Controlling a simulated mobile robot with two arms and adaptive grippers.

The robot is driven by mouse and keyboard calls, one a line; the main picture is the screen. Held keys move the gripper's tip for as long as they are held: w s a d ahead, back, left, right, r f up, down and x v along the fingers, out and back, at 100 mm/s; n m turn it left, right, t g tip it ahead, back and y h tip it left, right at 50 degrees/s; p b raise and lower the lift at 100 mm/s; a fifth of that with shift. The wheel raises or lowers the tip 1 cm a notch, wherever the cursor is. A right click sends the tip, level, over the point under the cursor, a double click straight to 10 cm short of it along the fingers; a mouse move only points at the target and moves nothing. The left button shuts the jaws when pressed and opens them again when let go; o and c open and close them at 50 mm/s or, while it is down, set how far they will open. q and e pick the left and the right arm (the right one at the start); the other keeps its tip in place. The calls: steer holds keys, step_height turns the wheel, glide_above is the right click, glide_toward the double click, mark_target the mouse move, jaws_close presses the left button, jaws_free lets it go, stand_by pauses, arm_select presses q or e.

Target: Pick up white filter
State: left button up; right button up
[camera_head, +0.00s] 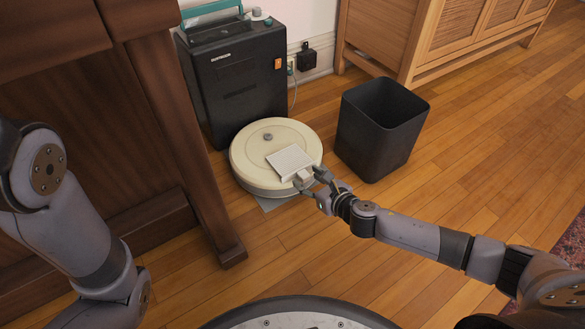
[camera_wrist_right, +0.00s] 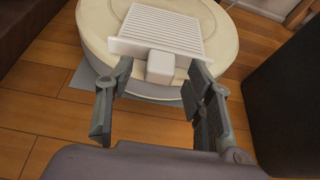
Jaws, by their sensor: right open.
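The white filter (camera_head: 290,161) lies on top of the round cream robot vacuum (camera_head: 254,154) in the head view. In the right wrist view the filter (camera_wrist_right: 162,30) shows a ribbed panel with a small block-shaped tab (camera_wrist_right: 160,67) on its near side. My right gripper (camera_head: 308,183) is open at the near edge of the vacuum. In the wrist view its fingers (camera_wrist_right: 158,82) stand on either side of the tab, apart from each other. I cannot tell whether either finger touches it. My left arm shows at the left of the head view, but its gripper is out of view.
A black bin (camera_head: 380,128) stands right of the vacuum. A dark docking station (camera_head: 236,80) stands behind it. A dark wooden furniture leg (camera_head: 180,130) is close on the left. The wooden floor (camera_head: 450,180) is clear at the right.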

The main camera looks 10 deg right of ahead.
steer(key=shift+c, duration=0.3)
jaws_close()
stand_by(0.4)
